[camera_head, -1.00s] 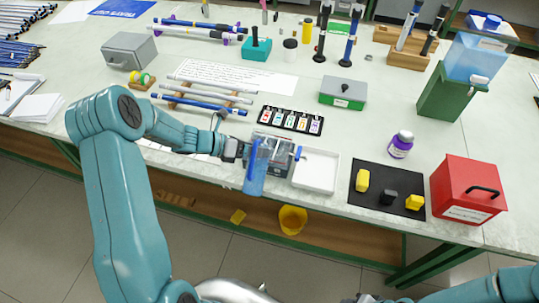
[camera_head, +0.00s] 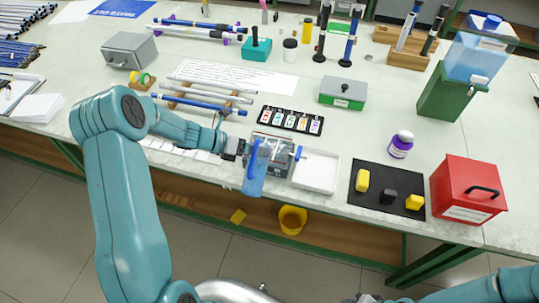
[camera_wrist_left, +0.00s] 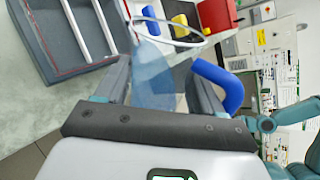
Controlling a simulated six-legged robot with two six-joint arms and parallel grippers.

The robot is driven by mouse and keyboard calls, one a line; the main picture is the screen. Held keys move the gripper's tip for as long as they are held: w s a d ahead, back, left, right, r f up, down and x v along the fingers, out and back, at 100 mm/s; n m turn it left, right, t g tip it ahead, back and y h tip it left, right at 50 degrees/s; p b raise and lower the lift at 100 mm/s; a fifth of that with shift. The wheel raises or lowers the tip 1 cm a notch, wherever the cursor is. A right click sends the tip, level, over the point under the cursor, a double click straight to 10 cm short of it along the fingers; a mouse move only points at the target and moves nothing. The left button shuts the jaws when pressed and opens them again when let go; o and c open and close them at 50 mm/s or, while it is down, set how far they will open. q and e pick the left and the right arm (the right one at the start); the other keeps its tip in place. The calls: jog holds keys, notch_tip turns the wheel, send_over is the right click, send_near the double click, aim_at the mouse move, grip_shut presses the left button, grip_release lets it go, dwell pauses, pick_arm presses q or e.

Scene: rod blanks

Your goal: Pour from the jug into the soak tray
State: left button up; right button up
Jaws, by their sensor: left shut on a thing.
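The jug (camera_head: 255,178), clear blue with a blue handle, is off the bench at its front edge. My left gripper (camera_head: 243,150) is shut on it; in the left wrist view the jug (camera_wrist_left: 153,75) shows between the fingers, with its blue handle (camera_wrist_left: 220,85) beside them. The jug's liquid level cannot be made out. The grey open tray, which I take as the soak tray (camera_head: 283,168), sits right behind the jug and is partly hidden by it. In the left wrist view the soak tray (camera_wrist_left: 30,45) shows a red line inside and pale bars across it.
A black mat (camera_head: 370,197) with yellow and black blocks, a purple-labelled bottle (camera_head: 401,145) and a red box (camera_head: 466,190) lie farther right. A strip of labelled vials (camera_head: 290,120) is behind.

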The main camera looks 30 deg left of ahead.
dwell(0.4)
pick_arm(q)
jog(key=shift+f, duration=0.15)
dwell(0.8)
jog(key=shift+w+f+n+g, duration=0.1)
jog(key=shift+f+n+g, duration=0.1)
jog(key=shift+n+g, duration=0.25)
jog(key=shift+r, duration=0.1)
dwell(0.4)
jog(key=shift+g, duration=0.35)
jog(key=shift+w+r, duration=0.1)
dwell(0.5)
jog(key=shift+r+n, duration=0.15)
jog(key=shift+n, duration=0.1)
jog(key=shift+a, duration=0.1)
dwell(0.6)
